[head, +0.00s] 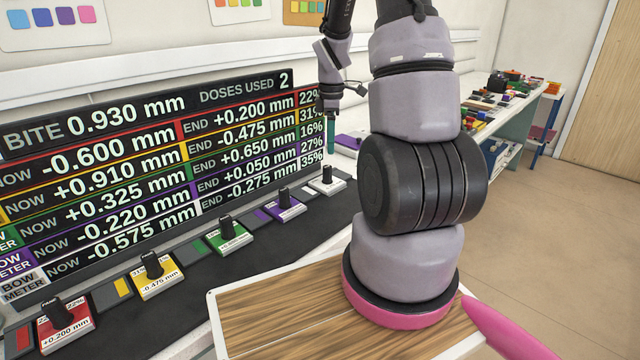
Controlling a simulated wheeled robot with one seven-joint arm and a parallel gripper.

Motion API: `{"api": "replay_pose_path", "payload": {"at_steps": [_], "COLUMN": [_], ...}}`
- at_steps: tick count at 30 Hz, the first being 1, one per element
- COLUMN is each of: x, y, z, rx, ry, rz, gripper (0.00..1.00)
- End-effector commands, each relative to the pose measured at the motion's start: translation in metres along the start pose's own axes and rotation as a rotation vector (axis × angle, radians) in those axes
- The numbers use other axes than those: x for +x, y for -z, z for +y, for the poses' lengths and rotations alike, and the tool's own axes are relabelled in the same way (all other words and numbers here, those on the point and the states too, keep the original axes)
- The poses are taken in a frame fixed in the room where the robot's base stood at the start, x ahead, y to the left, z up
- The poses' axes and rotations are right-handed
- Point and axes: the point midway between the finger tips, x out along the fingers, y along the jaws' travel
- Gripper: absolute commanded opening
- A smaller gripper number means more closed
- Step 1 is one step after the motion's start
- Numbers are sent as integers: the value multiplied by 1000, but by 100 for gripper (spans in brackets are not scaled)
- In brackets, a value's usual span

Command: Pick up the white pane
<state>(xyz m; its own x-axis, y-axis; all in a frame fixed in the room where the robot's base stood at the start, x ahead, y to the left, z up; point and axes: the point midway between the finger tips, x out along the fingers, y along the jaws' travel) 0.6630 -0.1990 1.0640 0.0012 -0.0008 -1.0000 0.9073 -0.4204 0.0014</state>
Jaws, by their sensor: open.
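My gripper (331,115) is small in the head view, above the far end of the row of coloured blocks. It is open, though its fingers are hard to make out. A thin teal piece (331,136) shows just below it; I cannot tell whether it is part of the gripper. The white block (326,182) with a black knob sits at the far end of the dark mat, below and apart from the gripper. I cannot make out a separate white pane for certain; my arm hides some of that area.
Purple (279,209), green (230,237), yellow (159,276) and red (67,328) knobbed blocks line the dark mat (190,290). A display board (150,165) stands behind them. A purple-topped item (349,142) lies beyond. A cluttered bench (510,115) is at back right; the floor (560,220) is clear.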

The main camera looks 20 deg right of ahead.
Motion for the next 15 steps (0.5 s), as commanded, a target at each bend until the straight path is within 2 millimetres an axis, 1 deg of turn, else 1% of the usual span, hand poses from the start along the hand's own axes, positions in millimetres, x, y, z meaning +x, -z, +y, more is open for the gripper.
{"api": "replay_pose_path", "payload": {"at_steps": [1, 6, 9, 14, 15], "x": [9, 36, 46, 57, 63], "y": [0, 0, 1, 2, 4], "z": [-1, -2, -1, -1, -2], "rx": [-2, 0, 1, 0, 0], "ry": [6, 6, 3, 3, 4], "rz": [-1, -1, -1, -1, -1], "gripper": [70, 70, 70, 70, 70]}}
